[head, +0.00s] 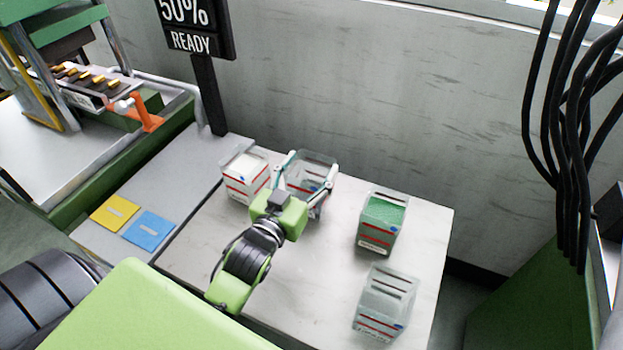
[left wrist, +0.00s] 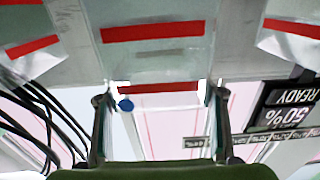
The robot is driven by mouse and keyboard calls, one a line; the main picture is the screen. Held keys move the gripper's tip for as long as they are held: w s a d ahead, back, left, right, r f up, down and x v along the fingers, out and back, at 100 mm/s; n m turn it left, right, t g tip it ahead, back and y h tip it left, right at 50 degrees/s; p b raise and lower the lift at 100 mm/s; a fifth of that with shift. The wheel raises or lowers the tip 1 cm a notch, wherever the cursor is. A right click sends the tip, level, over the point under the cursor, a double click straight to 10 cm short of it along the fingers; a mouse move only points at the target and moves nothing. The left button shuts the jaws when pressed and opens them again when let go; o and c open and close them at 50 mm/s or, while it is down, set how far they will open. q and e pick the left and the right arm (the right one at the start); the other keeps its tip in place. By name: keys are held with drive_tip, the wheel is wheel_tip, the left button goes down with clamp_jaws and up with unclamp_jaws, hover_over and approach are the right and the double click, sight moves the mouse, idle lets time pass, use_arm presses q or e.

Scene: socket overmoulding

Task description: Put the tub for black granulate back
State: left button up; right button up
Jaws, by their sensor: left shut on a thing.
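My left gripper (head: 312,166) is shut on a clear tub (head: 318,157) at the back of the pale table, with one finger along each side. I take it for the tub for black granulate; no black granulate shows in it and its label cannot be read. In the left wrist view, the tub (left wrist: 155,60) with red stripes and a blue dot lies between the fingers (left wrist: 157,98). It is at or just above the tabletop; I cannot tell which. My right gripper is not in view.
A tub with white granulate (head: 245,168) stands close on the left of the held tub. A tub with green granulate (head: 382,212) and a pale grey tub (head: 385,300) stand to the right. The table's middle (head: 318,262) is clear. A sign post (head: 208,95) rises behind left.

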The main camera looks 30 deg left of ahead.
sight(319, 168)
use_arm(q)
drive_tip(key=f, duration=0.3)
drive_tip(key=shift+w+d+f, duration=0.1)
drive_tip(key=shift+w+d, duration=0.05)
drive_tip(key=shift+w, duration=0.1)
drive_tip(key=shift+f, duration=0.15)
drive_tip(key=shift+f, duration=0.2)
drive_tip(key=o, duration=2.1)
drive_tip(key=shift+r, duration=0.1)
